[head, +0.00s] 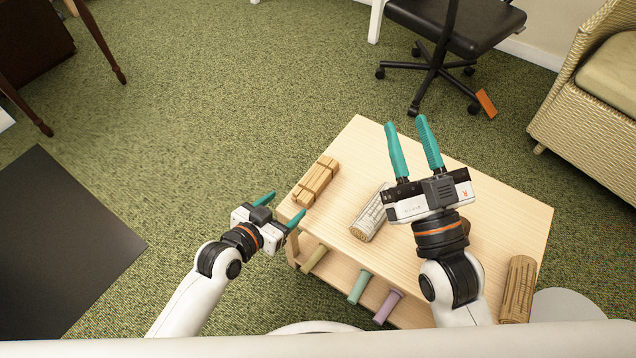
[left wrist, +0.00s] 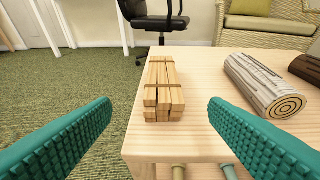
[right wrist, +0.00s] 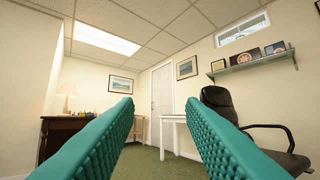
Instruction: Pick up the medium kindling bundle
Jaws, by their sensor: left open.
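The kindling bundle (head: 316,182), light wooden sticks tied with bands, lies at the left end of the wooden table. In the left wrist view the bundle (left wrist: 164,90) lies ahead, between the two fingers in the picture, its stick ends facing the camera. My left gripper (head: 283,207) is open and empty, just off the table's left edge, short of the bundle and not touching it. My right gripper (head: 408,148) is open and empty, raised over the table with its teal fingers pointing away. It also shows open in the right wrist view (right wrist: 168,130).
The light table (head: 463,190) also bears a pale grey log (head: 370,216) right of the bundle and a brown log (head: 517,290) at the right end. Olive, green and purple pegs (head: 358,287) stick out at its front. An office chair (head: 445,25) and wicker armchair (head: 590,115) stand beyond.

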